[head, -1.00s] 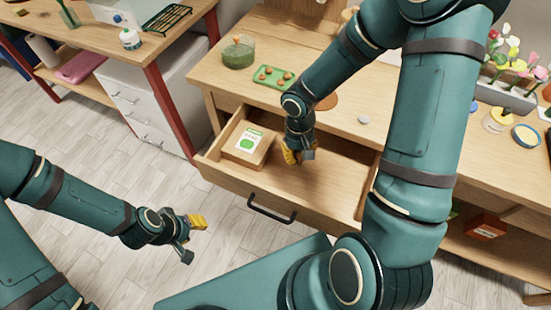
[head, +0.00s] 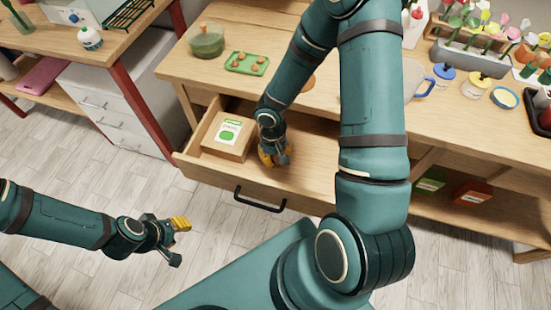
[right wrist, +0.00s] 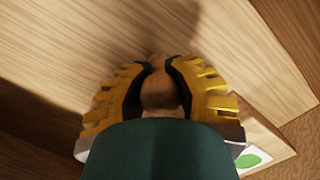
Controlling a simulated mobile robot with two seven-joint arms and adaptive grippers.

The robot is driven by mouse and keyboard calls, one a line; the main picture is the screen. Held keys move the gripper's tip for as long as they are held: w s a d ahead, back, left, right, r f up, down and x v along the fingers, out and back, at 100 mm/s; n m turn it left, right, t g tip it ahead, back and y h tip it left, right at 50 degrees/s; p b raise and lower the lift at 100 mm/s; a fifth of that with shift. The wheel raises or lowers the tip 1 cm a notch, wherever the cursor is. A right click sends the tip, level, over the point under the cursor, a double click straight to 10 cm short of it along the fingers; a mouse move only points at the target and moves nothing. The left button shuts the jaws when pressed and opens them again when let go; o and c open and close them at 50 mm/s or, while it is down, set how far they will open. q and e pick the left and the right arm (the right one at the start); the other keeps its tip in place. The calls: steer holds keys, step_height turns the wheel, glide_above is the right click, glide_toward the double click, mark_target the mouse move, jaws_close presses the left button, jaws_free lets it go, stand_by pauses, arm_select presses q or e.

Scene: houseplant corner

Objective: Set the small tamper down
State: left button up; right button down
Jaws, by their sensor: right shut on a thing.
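My right gripper (head: 273,156) is inside the open drawer (head: 318,187) of the wooden bench, pointing down, just right of a cardboard box. In the right wrist view its two yellow-ribbed fingers (right wrist: 158,92) are shut on the small tamper (right wrist: 160,90), a brown wooden piece. Most of the tamper is hidden by the fingers and wrist. I cannot tell whether its lower end touches the drawer floor. My left gripper (head: 176,241) is over the floor in front of the drawer, open and empty.
The cardboard box (head: 211,145) with a green-marked label fills the drawer's left part; its edge shows close by in the right wrist view (right wrist: 262,140). The drawer floor right of the gripper looks bare. A green tray (head: 247,69) and a green jar (head: 207,43) stand on the bench top.

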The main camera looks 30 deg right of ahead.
steer(key=shift+f, duration=0.25)
steer(key=c, duration=0.9)
jaws_free()
steer(key=shift+o, duration=0.2)
steer(key=shift+r, duration=0.1)
steer(key=shift+r, duration=0.15)
steer(key=r+p, duration=0.1)
steer(key=r, duration=0.2)
steer(key=w+r+p, duration=0.1)
steer(key=r, duration=0.3)
steer(key=r+p, duration=0.1)
steer(key=r, duration=0.2)
steer(key=shift+w+r, duration=0.2)
steer(key=shift+r+p, duration=0.35)
steer(key=shift+r, duration=0.4)
